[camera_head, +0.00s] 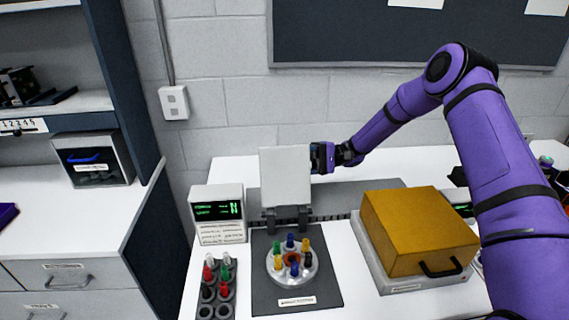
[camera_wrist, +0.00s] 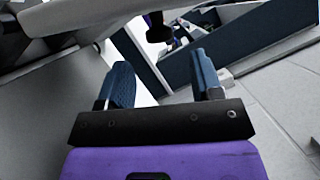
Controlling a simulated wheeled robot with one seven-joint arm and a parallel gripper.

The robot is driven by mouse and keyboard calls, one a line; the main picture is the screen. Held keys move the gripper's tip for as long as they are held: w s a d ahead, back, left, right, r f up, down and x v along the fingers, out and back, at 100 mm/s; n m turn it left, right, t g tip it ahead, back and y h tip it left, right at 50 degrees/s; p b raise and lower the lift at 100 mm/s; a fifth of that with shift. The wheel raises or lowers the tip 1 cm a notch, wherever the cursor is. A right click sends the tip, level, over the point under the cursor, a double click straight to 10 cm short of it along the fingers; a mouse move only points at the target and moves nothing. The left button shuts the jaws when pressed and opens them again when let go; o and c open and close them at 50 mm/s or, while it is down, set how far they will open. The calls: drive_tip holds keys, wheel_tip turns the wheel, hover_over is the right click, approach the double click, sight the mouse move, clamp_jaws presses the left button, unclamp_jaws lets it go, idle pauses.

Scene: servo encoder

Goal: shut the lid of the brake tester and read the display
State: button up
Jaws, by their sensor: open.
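A pale square panel (camera_head: 285,177) stands upright on dark hinge brackets at the back of a dark base plate (camera_head: 322,290). On that plate sits a round disc (camera_head: 277,268) with coloured pegs. A small white unit with a green-lit display (camera_head: 218,210) stands to its left; the text is too small to read. My gripper (camera_head: 318,158) is at the panel's right edge; I cannot tell whether it touches. In the wrist view my gripper (camera_wrist: 158,78) is open, with nothing between its fingers. The labels are unreadable, so I cannot tell which device is the brake tester.
A yellow box-like cover (camera_head: 418,228) with a black handle sits down on a grey base at the right, near my arm. A dark rack (camera_head: 208,311) of coloured pegs is at the front left. A shelf unit (camera_head: 75,215) stands farther left.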

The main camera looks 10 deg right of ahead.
sight(286, 163)
drive_tip(key=x, duration=0.6)
drive_tip(key=shift+s+a, duration=0.15)
clamp_jaws()
